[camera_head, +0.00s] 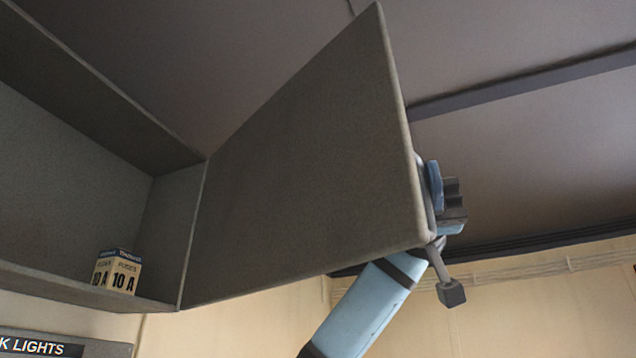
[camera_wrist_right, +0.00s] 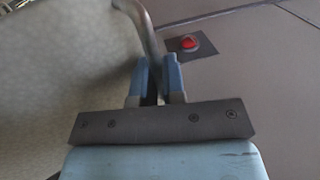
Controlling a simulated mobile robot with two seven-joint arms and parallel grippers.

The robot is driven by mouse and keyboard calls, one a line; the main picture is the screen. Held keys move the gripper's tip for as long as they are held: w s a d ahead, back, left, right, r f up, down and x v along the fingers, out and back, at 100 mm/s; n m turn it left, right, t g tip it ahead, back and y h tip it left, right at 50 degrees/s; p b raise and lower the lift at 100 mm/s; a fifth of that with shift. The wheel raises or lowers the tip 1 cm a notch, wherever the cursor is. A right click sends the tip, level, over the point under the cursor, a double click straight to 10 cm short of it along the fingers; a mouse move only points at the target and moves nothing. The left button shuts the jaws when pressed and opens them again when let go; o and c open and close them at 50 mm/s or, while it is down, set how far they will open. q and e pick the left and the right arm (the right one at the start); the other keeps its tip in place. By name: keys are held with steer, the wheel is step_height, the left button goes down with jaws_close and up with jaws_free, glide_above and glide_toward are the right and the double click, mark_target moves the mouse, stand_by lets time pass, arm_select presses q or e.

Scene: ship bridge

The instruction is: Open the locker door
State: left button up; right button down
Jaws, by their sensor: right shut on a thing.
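The grey locker door (camera_head: 300,170) stands swung wide open on its hinge at the right side of the locker (camera_head: 170,225) in the head view. My right gripper (camera_head: 436,190) is at the door's outer face, near its free edge, partly hidden behind the door. In the right wrist view my right gripper (camera_wrist_right: 158,75) is shut on the door's curved metal handle (camera_wrist_right: 145,35). The door's outer face (camera_wrist_right: 60,80) fills the left of that view. My left gripper is not in view.
A small box marked 10 A (camera_head: 118,272) stands inside the locker on its bottom panel. A dark label plate (camera_head: 60,345) is below the locker. A red button or light (camera_wrist_right: 189,43) on a dark plate shows in the right wrist view. The ceiling is above the door.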

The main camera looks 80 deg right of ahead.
steer(key=s+d+n+g, duration=0.1)
steer(key=s+d+g, duration=0.1)
steer(key=d, duration=0.4)
steer(key=shift+s+n+p, duration=0.3)
steer(key=shift+s, duration=0.1)
steer(key=c, duration=1.5)
jaws_free()
steer(key=d, duration=0.4)
steer(key=w+d, duration=0.1)
steer(key=d, duration=0.4)
steer(key=w+d+b, duration=0.1)
steer(key=d, duration=0.3)
steer(key=shift+d, duration=0.3)
